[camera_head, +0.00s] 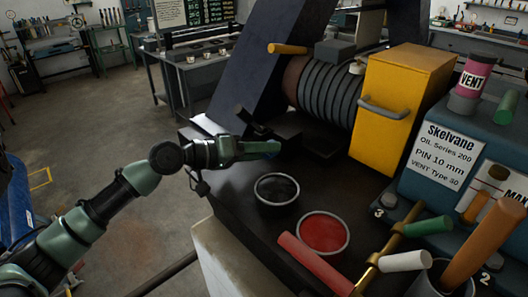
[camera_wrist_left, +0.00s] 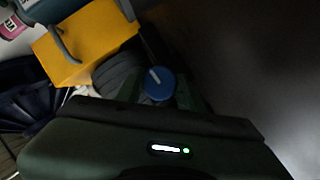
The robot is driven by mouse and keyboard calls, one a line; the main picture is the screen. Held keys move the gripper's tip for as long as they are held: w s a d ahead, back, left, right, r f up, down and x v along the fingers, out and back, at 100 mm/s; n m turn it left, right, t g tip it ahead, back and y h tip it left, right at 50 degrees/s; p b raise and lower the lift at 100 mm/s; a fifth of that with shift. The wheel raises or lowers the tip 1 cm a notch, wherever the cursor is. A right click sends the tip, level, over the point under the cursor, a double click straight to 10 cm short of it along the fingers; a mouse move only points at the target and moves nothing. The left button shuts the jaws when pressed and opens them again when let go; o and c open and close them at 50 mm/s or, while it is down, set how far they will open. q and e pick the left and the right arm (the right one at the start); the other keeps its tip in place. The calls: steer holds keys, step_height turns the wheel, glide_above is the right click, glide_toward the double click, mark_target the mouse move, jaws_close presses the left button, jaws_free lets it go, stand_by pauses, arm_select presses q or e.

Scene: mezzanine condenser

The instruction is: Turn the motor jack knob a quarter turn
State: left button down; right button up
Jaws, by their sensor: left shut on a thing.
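The motor jack knob (camera_wrist_left: 158,88) is a round blue knob with a white line on its top, seen in the left wrist view; the line tilts slightly to the upper left. My left gripper (camera_head: 262,149) reaches in from the left in the head view, low over the dark bench beside the motor. It is shut on the knob, with green fingers on both sides of it in the wrist view (camera_wrist_left: 160,92). In the head view the fingers hide almost all of the knob. My right gripper is not in view.
A yellow box (camera_head: 402,95) with a grey handle and a ribbed dark cylinder (camera_head: 330,92) stand behind. A black-filled round dish (camera_head: 277,190) and a red one (camera_head: 323,233) sit close in front of the gripper. Coloured-handled valves and a labelled blue unit (camera_head: 450,150) are at right.

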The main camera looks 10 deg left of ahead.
arm_select(q)
steer(key=c, duration=0.9)
jaws_free()
steer(key=shift+s+a+b, duration=0.25)
steer(key=shift+a+b, duration=0.15)
steer(key=shift+a, duration=0.05)
steer(key=b+v, duration=0.3)
steer(key=v, duration=0.3)
steer(key=shift+s+a, duration=0.15)
steer(key=shift+s+a+r, duration=0.15)
steer(key=shift+r, duration=0.1)
